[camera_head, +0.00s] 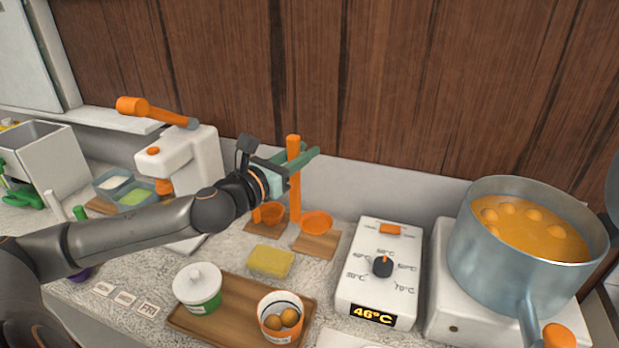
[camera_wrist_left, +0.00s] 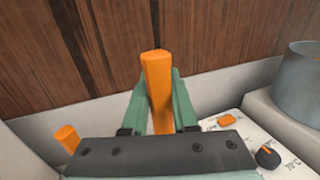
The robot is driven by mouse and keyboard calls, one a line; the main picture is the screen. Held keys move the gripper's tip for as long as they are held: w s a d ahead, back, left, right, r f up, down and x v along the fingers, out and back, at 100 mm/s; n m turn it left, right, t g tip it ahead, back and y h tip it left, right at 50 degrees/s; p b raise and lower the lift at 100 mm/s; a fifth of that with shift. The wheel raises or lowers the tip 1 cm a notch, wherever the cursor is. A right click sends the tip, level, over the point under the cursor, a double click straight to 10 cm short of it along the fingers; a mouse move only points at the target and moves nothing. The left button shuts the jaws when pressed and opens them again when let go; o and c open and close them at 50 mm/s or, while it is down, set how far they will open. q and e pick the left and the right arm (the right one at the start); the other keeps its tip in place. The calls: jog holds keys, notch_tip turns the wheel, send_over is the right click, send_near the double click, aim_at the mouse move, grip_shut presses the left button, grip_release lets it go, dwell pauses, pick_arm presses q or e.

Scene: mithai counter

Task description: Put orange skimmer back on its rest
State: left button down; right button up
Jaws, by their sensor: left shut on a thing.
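My left gripper (camera_head: 297,166) is shut on the upright orange handle (camera_head: 294,192) of a skimmer. In the left wrist view the green fingers (camera_wrist_left: 159,105) press on both sides of this handle (camera_wrist_left: 157,72). An orange disc-shaped head (camera_head: 316,222), which appears to belong to it, is low over a square wooden rest (camera_head: 318,244); I cannot tell whether it touches. A second orange head (camera_head: 272,211) is over another wooden rest (camera_head: 262,231) to the left. Another orange handle (camera_wrist_left: 67,138) stands left in the wrist view. My right gripper is not in view.
A yellow sponge (camera_head: 271,262) lies in front of the rests. A temperature box (camera_head: 362,290) and a steel pot (camera_head: 500,268) of orange liquid stand right. A wooden tray (camera_head: 236,322) with a lidded pot and a cup is in front. A white dispenser (camera_head: 197,158) stands behind my left arm.

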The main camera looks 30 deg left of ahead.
pick_arm(q)
jog(key=w+a+f+b, duration=0.1)
jog(key=w+f, duration=0.4)
jog(key=f, duration=0.4)
jog(key=shift+a, duration=0.2)
jog(key=shift+f, duration=0.15)
jog(key=c, duration=1.2)
grip_release()
jog(key=shift+f, duration=0.1)
jog(key=o, duration=0.5)
